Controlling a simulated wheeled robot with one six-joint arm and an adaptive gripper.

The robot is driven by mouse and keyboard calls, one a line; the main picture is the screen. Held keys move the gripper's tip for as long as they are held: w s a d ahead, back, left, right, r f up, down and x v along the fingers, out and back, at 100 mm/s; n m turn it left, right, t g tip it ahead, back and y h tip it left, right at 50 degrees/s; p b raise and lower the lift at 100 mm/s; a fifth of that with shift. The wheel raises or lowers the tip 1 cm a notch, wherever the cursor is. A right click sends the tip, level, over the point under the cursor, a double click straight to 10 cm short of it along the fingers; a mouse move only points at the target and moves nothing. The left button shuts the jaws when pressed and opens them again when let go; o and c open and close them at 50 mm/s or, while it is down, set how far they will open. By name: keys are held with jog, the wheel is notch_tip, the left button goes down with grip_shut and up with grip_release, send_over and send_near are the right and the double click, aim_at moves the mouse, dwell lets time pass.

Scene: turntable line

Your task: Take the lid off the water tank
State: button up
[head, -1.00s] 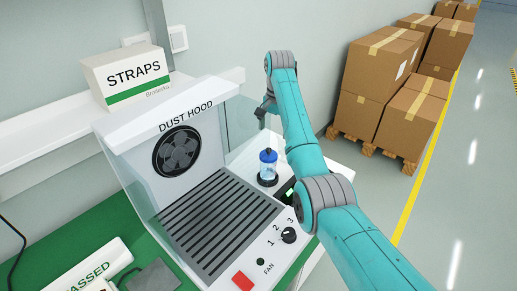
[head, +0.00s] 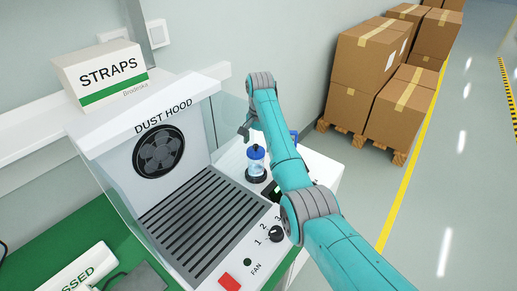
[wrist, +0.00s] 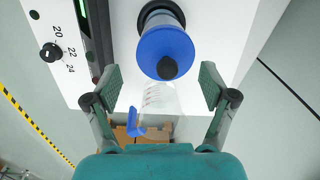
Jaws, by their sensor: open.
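The water tank (head: 256,168) is a small clear cylinder on a black base, standing upright on the white machine top right of the dust hood. Its blue lid (head: 257,154) with a black knob (head: 255,146) is seated on it. In the wrist view the lid (wrist: 165,42) and knob (wrist: 167,67) show from above, in front of the fingers. My gripper (wrist: 158,80) is open and empty, its two green-padded fingers wide apart, apart from the lid. In the head view my gripper (head: 245,130) is just behind the tank, partly hidden by my arm.
The dust hood (head: 165,115) has clear side panels. Stacked cartons (head: 360,90) stand beyond.

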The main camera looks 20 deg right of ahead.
jog(key=shift+f, duration=0.85)
jog(key=c, duration=1.5)
grip_shut()
jog(key=shift+f, duration=0.1)
